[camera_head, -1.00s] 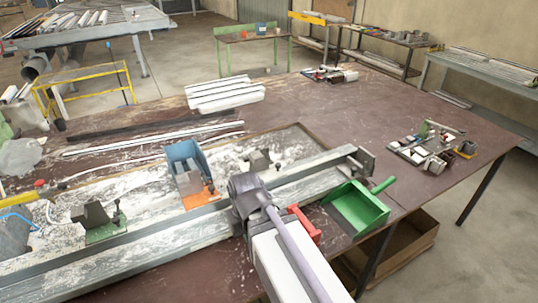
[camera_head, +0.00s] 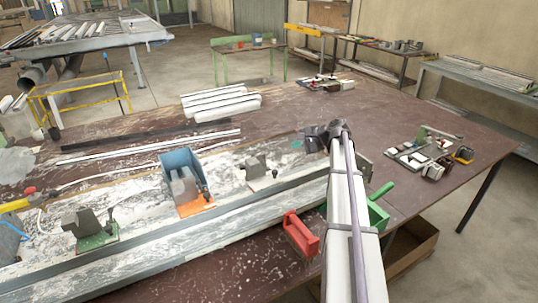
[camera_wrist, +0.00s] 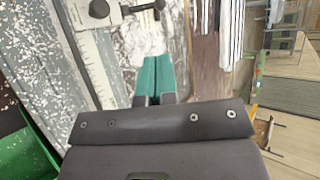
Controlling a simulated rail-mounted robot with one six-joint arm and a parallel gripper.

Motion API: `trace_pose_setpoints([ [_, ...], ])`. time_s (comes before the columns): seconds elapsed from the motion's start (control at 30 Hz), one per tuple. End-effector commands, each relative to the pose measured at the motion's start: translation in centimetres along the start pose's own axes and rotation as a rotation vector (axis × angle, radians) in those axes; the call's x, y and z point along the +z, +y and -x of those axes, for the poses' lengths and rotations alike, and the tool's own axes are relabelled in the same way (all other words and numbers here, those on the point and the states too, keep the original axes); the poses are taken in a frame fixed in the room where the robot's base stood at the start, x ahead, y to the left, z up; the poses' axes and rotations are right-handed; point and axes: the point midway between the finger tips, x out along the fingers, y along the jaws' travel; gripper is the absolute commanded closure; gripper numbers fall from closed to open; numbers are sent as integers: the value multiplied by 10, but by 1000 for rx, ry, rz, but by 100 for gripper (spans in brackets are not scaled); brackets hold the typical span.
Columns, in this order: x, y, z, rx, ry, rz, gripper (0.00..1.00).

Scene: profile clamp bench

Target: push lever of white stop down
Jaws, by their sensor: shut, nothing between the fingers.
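The white stop (camera_head: 258,178) is on the bench bed behind the long rail, a grey block on a pale base. Its small dark lever (camera_head: 274,172) sits at its right side. In the wrist view a pale plate with a dark round knob (camera_wrist: 99,8) at the top edge, partly cut off, seems to be this stop. My gripper (camera_head: 311,132) is to the right of the stop, apart from it, and partly hidden behind my own wrist. In the wrist view its teal fingers (camera_wrist: 152,75) are together with nothing between them, over the dusty bed.
The metal rail (camera_head: 235,212) runs in front. A red handle (camera_head: 300,235) and a green dustpan (camera_head: 378,212) are near my arm. White profiles (camera_head: 220,100) lie behind.

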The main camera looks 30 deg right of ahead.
Motion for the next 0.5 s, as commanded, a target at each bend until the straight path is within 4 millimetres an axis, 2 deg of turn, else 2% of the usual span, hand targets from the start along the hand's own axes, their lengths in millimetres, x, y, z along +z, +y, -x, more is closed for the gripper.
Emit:
trace_pose_setpoints([
  [0.17,0,1,-4,2,-1,3,100],
  [0.27,-1,3,-16,2,-2,3,100],
  [0.5,-2,6,-66,3,-3,5,100],
])
